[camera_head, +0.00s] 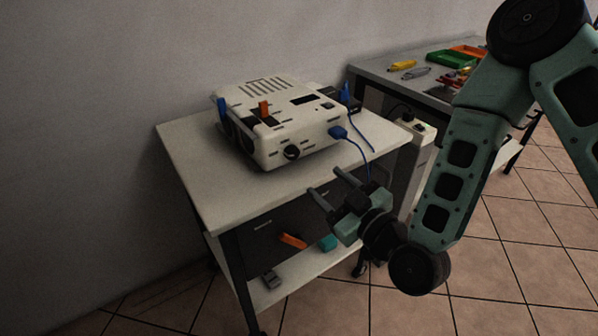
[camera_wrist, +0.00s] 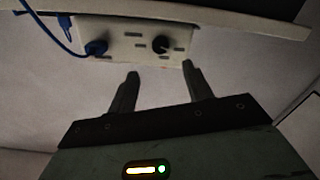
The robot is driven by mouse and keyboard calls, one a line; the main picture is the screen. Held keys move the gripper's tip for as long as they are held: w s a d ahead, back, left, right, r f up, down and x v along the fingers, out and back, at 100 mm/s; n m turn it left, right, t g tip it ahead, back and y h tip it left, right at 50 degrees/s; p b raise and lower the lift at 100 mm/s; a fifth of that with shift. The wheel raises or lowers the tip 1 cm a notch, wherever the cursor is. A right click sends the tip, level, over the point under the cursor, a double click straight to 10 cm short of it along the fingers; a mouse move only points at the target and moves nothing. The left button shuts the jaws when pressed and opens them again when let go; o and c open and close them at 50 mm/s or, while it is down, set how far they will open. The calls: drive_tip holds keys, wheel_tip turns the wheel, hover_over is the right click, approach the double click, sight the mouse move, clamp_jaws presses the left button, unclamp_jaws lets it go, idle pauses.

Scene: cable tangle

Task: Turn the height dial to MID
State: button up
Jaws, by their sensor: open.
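A cream box-shaped device (camera_head: 283,105) stands on the white table. Its black round dial (camera_head: 292,152) sits on the front face, left of a blue plug. In the wrist view the dial (camera_wrist: 160,44) shows on the device's pale face (camera_wrist: 125,28), with the blue plug (camera_wrist: 96,47) left of it. A light mark shows on the dial; its labels are too small to read. My gripper (camera_head: 326,186) is open and empty, in front of and below the dial, apart from it. In the wrist view its fingers (camera_wrist: 160,72) stand apart, just short of the device.
The white table (camera_head: 195,165) has bare top around the device. A blue cable (camera_head: 362,140) hangs from the plug over the table edge near my gripper. An orange item (camera_head: 292,240) and a teal item (camera_head: 327,243) lie on the lower shelf. A second bench (camera_head: 375,68) with tools stands behind.

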sight(295, 156)
drive_tip(key=b+x, duration=0.2)
drive_tip(key=x, duration=0.8)
drive_tip(key=shift+w+a, duration=0.25)
drive_tip(key=shift+w, duration=0.05)
drive_tip(key=c, duration=1)
